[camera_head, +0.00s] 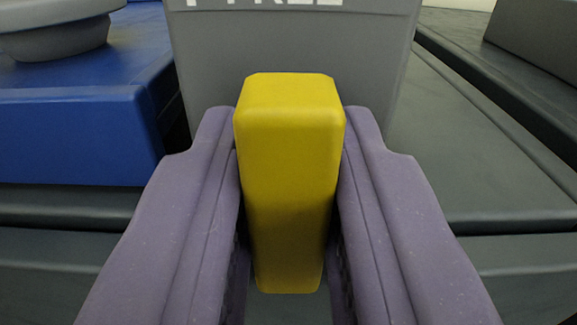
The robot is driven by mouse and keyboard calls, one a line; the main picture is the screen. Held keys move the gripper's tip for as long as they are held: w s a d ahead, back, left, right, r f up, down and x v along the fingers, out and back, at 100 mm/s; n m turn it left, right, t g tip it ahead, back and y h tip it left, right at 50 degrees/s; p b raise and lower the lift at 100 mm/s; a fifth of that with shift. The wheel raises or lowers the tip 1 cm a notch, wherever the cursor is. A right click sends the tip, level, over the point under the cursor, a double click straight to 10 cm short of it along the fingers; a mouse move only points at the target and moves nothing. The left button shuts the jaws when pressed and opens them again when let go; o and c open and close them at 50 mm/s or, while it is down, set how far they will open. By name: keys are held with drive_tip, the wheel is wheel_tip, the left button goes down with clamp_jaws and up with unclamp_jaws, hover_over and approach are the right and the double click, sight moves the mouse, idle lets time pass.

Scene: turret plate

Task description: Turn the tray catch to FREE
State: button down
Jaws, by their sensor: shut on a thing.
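A yellow block-shaped handle (289,180) stands upright in the middle of the view, and I take it to be the tray catch. My gripper (290,150) has two purple fingers, one on each side of the handle, and is shut on it. Behind the handle is a grey plate (290,45) with white lettering cut off by the top edge; the part that shows seems to end in "FREE". What the handle is fixed to is hidden behind it and the fingers.
A blue block (75,130) stands at the left, with a round grey part (55,30) on top. A dark grey flat surface (460,150) with a raised edge lies at the right. Dark ledges run along the lower left.

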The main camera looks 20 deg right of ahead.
drive_tip(key=shift+f, duration=0.1)
drive_tip(key=c, duration=1.3)
unclamp_jaws()
drive_tip(key=shift+s, duration=0.1)
drive_tip(key=b+v, duration=0.1)
drive_tip(key=v, duration=0.6)
drive_tip(key=shift+s+a, duration=0.15)
drive_tip(key=shift+s, duration=0.15)
drive_tip(key=shift+b, duration=0.3)
drive_tip(key=s+a+f+n+y+b, duration=0.1)
drive_tip(key=s+a+f+b, duration=0.1)
drive_tip(key=a+f+b, duration=0.3)
drive_tip(key=s+a+f+n+g+y+b, duration=0.1)
drive_tip(key=s+a+f+y+b, duration=0.1)
drive_tip(key=f+b, duration=0.4)
drive_tip(key=s+a+f+n+g+y+b, duration=0.1)
drive_tip(key=s+a+f+y+b, duration=0.1)
drive_tip(key=a+f+b, duration=0.4)
drive_tip(key=shift+s+a+f, duration=0.25)
drive_tip(key=shift+a+f, duration=0.05)
drive_tip(key=shift+f, duration=0.3)
drive_tip(key=shift+s+a+f, duration=0.25)
drive_tip(key=shift+a+f, duration=0.05)
drive_tip(key=shift+f, duration=0.35)
drive_tip(key=shift+s+a+f, duration=0.3)
drive_tip(key=shift+f, duration=0.3)
